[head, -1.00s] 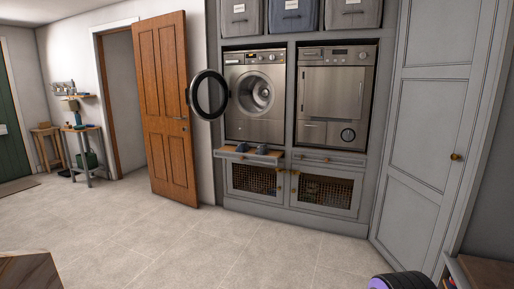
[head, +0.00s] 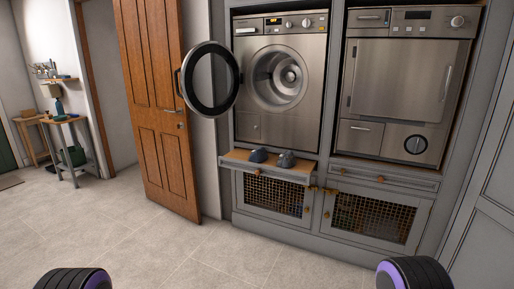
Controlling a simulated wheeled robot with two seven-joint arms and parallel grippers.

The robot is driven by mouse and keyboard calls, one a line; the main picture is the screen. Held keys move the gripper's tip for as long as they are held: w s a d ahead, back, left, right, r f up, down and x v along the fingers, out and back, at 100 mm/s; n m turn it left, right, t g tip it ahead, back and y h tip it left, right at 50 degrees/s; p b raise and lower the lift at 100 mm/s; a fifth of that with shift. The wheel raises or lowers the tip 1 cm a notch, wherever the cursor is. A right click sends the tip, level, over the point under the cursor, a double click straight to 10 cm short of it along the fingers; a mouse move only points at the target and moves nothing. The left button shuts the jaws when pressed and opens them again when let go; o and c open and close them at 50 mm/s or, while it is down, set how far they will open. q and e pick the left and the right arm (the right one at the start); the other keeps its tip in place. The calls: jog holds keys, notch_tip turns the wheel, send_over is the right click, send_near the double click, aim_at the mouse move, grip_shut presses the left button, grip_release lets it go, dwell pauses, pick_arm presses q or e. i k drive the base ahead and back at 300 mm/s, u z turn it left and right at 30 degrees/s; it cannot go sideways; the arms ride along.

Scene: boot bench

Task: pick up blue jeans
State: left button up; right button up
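I see no blue jeans that I can make out in the head view. The washing machine (head: 281,85) has its round door (head: 211,79) swung open to the left, and its drum looks empty from here. A pair of dark shoe-like items (head: 272,157) sits on the pulled-out wooden shelf (head: 240,160) below the washer. Neither of my grippers shows; only rounded black and purple parts of mine are at the bottom left and bottom right edges.
A second appliance (head: 397,90) with a shut door stands right of the washer. Mesh-front cupboards (head: 273,195) are below. An open wooden door (head: 155,100) and a small side table (head: 66,130) are at left. The tiled floor (head: 190,255) ahead is clear.

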aim_at(259, 153)
jog(key=i, duration=0.9)
jog(key=u, duration=1.35)
jog(key=i, duration=2.1)
jog(key=z, duration=3.35)
